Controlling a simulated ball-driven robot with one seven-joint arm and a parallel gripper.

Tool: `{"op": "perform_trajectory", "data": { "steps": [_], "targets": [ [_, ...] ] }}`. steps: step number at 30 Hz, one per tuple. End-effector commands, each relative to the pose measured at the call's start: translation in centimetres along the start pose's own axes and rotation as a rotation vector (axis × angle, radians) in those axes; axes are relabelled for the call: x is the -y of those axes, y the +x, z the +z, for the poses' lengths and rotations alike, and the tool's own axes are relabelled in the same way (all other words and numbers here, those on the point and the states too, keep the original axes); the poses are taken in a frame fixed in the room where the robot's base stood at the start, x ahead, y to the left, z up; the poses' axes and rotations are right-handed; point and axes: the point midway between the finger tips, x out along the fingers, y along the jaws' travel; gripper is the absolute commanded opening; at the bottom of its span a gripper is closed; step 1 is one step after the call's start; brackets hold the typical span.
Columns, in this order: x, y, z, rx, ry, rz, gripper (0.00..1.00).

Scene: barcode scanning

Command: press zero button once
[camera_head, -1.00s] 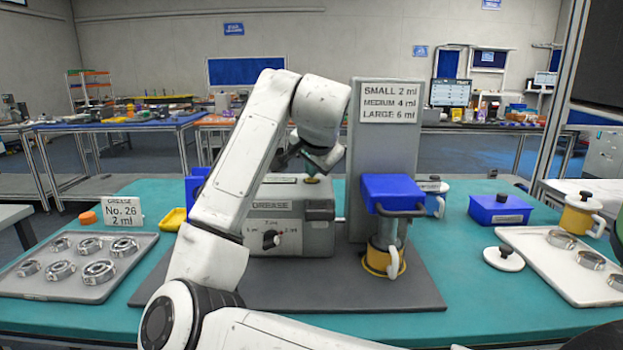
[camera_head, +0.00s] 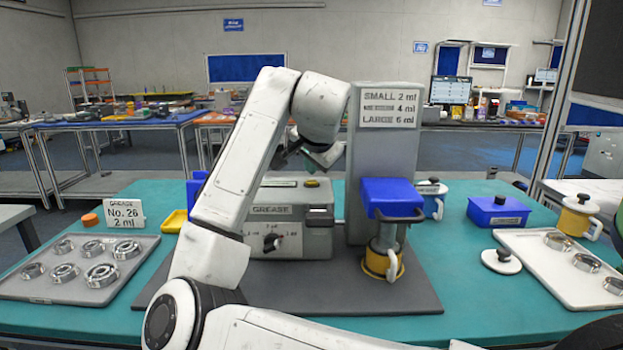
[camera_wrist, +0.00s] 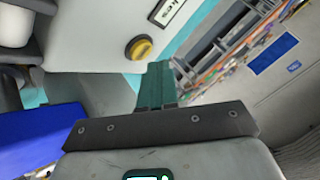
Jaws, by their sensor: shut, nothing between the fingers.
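The grey grease dispenser (camera_head: 318,241) stands at the middle of the table. A round yellow-topped button (camera_head: 311,183) sits on its top, beside a small label (camera_head: 278,182); the button's own marking is not readable. In the wrist view the button (camera_wrist: 138,47) shows as a yellow knob in a dark ring, with a label (camera_wrist: 172,12) partly cut off. My gripper (camera_head: 318,164) is above the dispenser top, apart from the button and partly hidden by my arm. In the wrist view its green fingers (camera_wrist: 160,66) are shut together and empty, just right of the button.
A dial (camera_head: 271,242) is on the dispenser's front. A grey column (camera_head: 378,150) and a blue press head (camera_head: 391,195) over a yellow-based cup (camera_head: 380,263) stand close on the right. Trays of rings (camera_head: 140,270) (camera_head: 540,268) lie at both sides.

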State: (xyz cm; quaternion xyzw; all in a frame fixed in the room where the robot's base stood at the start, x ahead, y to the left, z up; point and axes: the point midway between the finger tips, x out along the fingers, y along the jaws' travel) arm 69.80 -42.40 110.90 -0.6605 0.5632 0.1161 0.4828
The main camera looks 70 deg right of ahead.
Motion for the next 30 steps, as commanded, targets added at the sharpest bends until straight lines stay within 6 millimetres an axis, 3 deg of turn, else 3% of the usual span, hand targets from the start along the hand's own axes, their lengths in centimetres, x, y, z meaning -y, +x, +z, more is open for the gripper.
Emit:
{"op": "perform_trajectory", "data": {
  "steps": [8,24,30],
  "targets": [
    [0.2,-0.3,-0.2,-0.001,0.000,0.000,0.00],
    [2.5,-3.5,-2.5,-0.001,0.000,0.000,0.00],
    [2.5,-3.5,-2.5,-0.001,0.000,0.000,0.00]
  ]
}}
